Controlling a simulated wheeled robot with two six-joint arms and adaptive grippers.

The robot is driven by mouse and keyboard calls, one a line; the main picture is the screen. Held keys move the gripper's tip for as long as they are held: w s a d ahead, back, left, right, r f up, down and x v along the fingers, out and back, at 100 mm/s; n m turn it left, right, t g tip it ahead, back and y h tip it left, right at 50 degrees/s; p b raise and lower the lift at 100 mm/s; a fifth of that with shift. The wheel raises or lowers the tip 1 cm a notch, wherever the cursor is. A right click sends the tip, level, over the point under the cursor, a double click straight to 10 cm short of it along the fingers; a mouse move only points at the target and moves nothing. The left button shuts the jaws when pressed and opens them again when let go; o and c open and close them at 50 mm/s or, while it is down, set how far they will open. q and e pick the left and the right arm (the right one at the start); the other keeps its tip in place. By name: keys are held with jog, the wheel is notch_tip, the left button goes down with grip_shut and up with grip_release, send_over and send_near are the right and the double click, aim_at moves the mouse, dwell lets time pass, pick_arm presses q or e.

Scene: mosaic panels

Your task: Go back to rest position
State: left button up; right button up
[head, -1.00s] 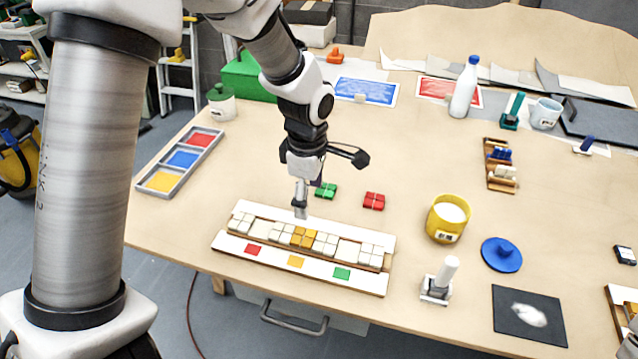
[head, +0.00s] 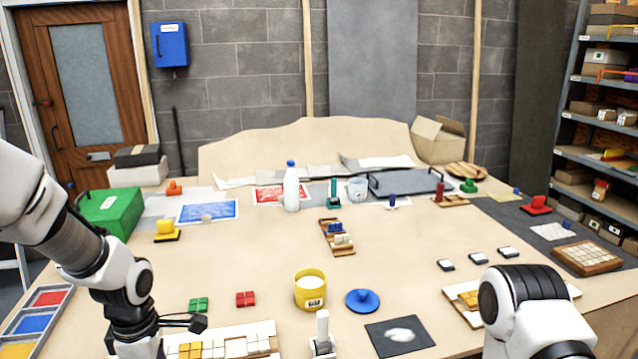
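My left arm comes in from the left, and the base of my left gripper (head: 140,346) shows at the bottom edge. Its fingertips are cut off, so I cannot tell whether they are apart. It is at the left end of the mosaic panel (head: 274,354), which holds white tiles (head: 236,343) and orange tiles (head: 190,350); its lower part is out of view. A green tile block (head: 198,305) and a red tile block (head: 245,299) lie on the table behind the panel. Of my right arm, only a white link shows at bottom right; its gripper is not in view.
A yellow pot (head: 310,290), blue lid (head: 362,301), white-handled stamp (head: 322,334) and dark mat (head: 400,337) stand mid-front. A three-colour tray (head: 62,312) is at left. A second panel (head: 455,300) lies partly behind my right arm.

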pick_arm(q)
jog(key=s+d+f+m+g, duration=0.3)
jog(key=s+f+m, duration=0.9)
jog(key=s+f, duration=1.4)
jog(key=w+f+m+t, duration=0.1)
jog(key=w+m+t, duration=0.2)
jog(key=w+m, duration=0.3)
jog(key=shift+a+f+m+b, duration=0.15)
jog(key=shift+a+m+b, duration=0.25)
jog(key=shift+m, duration=0.7)
